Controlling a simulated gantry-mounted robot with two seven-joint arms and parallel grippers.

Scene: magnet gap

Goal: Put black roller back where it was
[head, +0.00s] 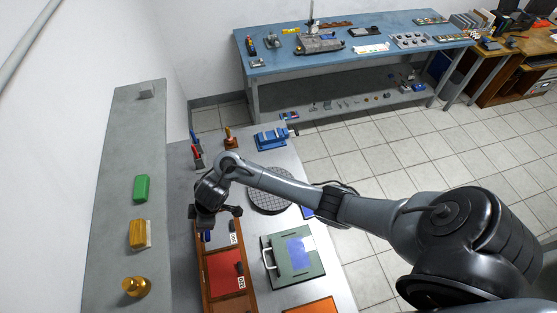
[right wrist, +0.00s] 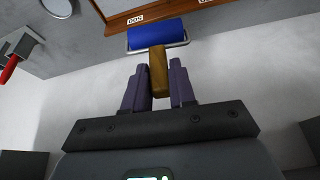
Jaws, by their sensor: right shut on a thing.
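My right gripper (right wrist: 158,85) is shut on the wooden handle (right wrist: 158,70) of a small roller. In the right wrist view the roller's cylinder (right wrist: 157,36) is blue, not black, on a wire frame. The roller points away from the fingers, toward the edge of a wooden tray (right wrist: 120,17). In the head view my right gripper (head: 203,213) is over the far end of the wooden tray (head: 240,299); the roller is hard to make out there. The tray has labelled compartments, one with a red bottom (head: 223,277). No black roller is clearly visible. My left gripper is not in view.
A grey shelf (head: 118,200) along the wall bears a green block (head: 141,188), a yellow block (head: 137,234) and a brass piece (head: 136,286). A green plate with a handle (head: 305,263), a round gridded disc (head: 270,203) and a blue vise (head: 271,138) are on the table.

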